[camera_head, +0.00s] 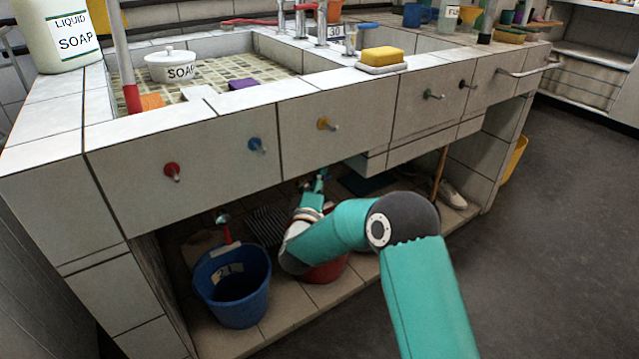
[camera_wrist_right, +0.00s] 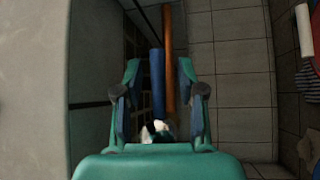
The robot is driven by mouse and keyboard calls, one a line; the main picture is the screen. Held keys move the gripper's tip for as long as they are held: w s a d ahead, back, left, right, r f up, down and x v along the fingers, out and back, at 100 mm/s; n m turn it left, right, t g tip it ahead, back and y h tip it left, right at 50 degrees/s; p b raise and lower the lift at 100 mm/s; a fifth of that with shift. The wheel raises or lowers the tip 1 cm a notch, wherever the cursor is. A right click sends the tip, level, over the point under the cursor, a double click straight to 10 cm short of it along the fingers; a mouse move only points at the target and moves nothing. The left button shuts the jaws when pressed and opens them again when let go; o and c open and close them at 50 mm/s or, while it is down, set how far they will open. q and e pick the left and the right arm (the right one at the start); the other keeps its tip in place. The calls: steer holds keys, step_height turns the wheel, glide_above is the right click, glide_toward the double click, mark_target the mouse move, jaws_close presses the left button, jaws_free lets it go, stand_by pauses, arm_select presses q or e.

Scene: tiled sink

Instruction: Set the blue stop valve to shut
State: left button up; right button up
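A blue valve knob (camera_head: 257,145) with a short metal stem is on the tiled front panel (camera_head: 220,165) of the sink, between a red knob (camera_head: 172,171) and a yellow knob (camera_head: 326,124). My right arm reaches under the sink, and its gripper (camera_head: 316,184) is below and right of the blue knob, apart from it. In the wrist view my right gripper (camera_wrist_right: 160,92) has its fingers spread. A blue bar (camera_wrist_right: 157,82) and an orange pole (camera_wrist_right: 169,65) show between them; I cannot tell whether the bar belongs to a valve. My left gripper is out of view.
Under the sink stand a blue bucket (camera_head: 236,288) and a red bucket (camera_head: 326,269), partly hidden by my arm. A wooden pole (camera_head: 440,175) leans further right. Green (camera_head: 432,95) and black (camera_head: 466,85) knobs sit right on the front. The floor (camera_head: 560,220) at right is clear.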

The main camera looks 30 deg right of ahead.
jaws_close()
stand_by(0.5)
